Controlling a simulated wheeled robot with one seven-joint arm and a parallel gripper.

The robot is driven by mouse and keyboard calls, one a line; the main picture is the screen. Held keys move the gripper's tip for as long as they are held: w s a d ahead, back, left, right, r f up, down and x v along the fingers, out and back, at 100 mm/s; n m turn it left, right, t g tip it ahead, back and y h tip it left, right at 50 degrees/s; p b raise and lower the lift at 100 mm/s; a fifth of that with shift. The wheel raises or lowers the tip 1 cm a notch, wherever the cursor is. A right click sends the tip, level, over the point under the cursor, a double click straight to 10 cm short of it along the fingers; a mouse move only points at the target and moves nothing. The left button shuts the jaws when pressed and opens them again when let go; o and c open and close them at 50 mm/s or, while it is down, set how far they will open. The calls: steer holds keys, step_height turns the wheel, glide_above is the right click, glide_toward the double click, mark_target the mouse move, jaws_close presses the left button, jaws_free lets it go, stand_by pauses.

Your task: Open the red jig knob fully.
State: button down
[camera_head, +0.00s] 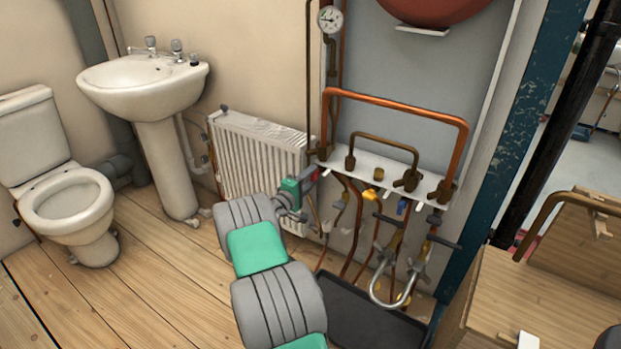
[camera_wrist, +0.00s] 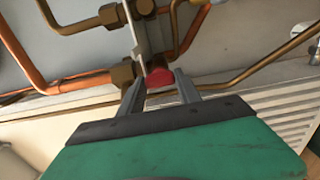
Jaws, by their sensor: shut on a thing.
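The red jig knob (camera_wrist: 160,77) shows in the wrist view between the two grey fingers of my gripper (camera_wrist: 158,88). The fingers are shut on the knob, one on each side of it. In the head view my gripper (camera_head: 307,178) reaches to the left end of the white pipe jig, and a bit of the red knob (camera_head: 315,174) shows there at the fingertips. Most of the knob is hidden by the gripper in that view. How far the knob is turned cannot be told.
The white jig plate (camera_head: 345,164) carries copper pipes, a yellow knob (camera_head: 378,174) and a blue knob (camera_head: 402,206). A white radiator (camera_head: 255,150) stands close behind my arm. A dark tray (camera_head: 365,315) lies below. A wooden bench (camera_head: 540,290) stands at the right.

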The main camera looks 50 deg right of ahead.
steer(key=c, duration=0.8)
jaws_free()
steer(key=shift+c, duration=0.2)
steer(key=a+p, duration=0.1)
steer(key=a, duration=0.6)
steer(key=shift+s+a+p, duration=0.35)
steer(key=shift+a+p, duration=0.05)
